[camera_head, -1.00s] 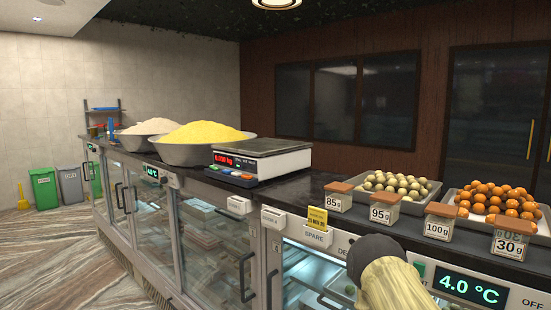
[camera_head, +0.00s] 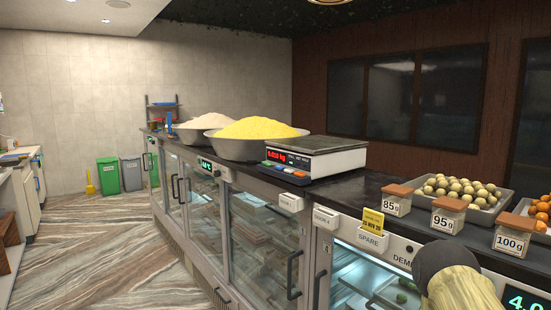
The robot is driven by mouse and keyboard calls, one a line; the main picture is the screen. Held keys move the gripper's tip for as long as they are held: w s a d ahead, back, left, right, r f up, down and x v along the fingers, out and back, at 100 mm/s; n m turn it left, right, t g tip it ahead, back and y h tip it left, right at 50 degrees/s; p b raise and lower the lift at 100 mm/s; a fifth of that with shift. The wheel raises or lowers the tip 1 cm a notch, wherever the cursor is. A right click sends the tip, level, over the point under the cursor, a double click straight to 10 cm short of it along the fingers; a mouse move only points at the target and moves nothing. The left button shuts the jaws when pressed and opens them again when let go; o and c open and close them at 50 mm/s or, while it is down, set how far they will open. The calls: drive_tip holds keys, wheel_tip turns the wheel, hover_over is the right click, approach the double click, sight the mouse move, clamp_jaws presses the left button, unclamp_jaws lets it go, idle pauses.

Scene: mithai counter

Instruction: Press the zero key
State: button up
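A digital scale (camera_head: 318,150) with a flat metal platform stands on the dark counter, right of the bowl of yellow food. Its red-lit display (camera_head: 289,157) faces the front; the digits are too small to read surely. A row of small coloured keys (camera_head: 283,168) runs along its low front panel, with blue and orange ones among them. Which one is the zero key cannot be read. Part of my arm, a dark cap and a pale sleeve, shows at the bottom right, apart from the scale. My gripper is not in view.
The dark counter (camera_head: 345,192) runs over glass-fronted cases. A yellow-filled bowl (camera_head: 236,149) stands close left of the scale. Jars marked 85g (camera_head: 396,203), 95g (camera_head: 447,217) and 100g (camera_head: 514,237) line the right. Open marble floor (camera_head: 100,240) lies left.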

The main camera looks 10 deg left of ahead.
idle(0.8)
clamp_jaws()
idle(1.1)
